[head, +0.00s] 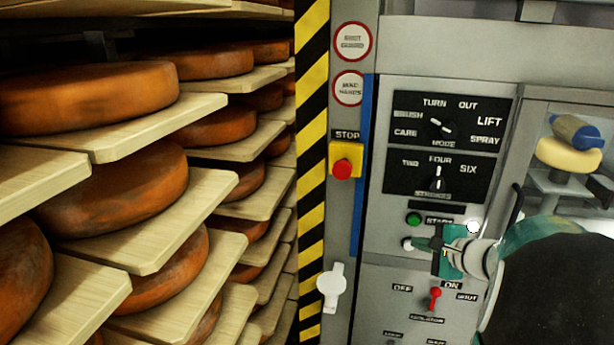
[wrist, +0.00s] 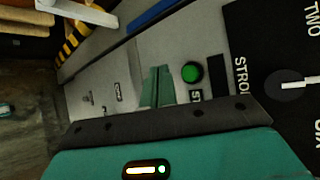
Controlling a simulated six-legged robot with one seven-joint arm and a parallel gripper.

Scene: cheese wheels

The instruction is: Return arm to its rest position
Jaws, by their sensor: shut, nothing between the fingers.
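My gripper (head: 424,243) is in front of the machine's control panel (head: 385,275), at the lower right of the head view. Its narrow fingers point left, just below the green start button (head: 413,219), and overlap a small white knob (head: 407,244) in the picture; I cannot tell if they touch it. In the wrist view, the teal fingers (wrist: 157,86) are together and hold nothing. The green button (wrist: 192,73) is beside them, with a gap in the picture. My arm fills the lower right corner of the head view.
Wooden shelves with several orange cheese wheels (head: 118,190) stand at left. A yellow-black striped post (head: 312,130) and a red stop button (head: 342,167) are between shelves and panel. A red switch (head: 435,297) is below my gripper. A glazed compartment (head: 600,110) is at right.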

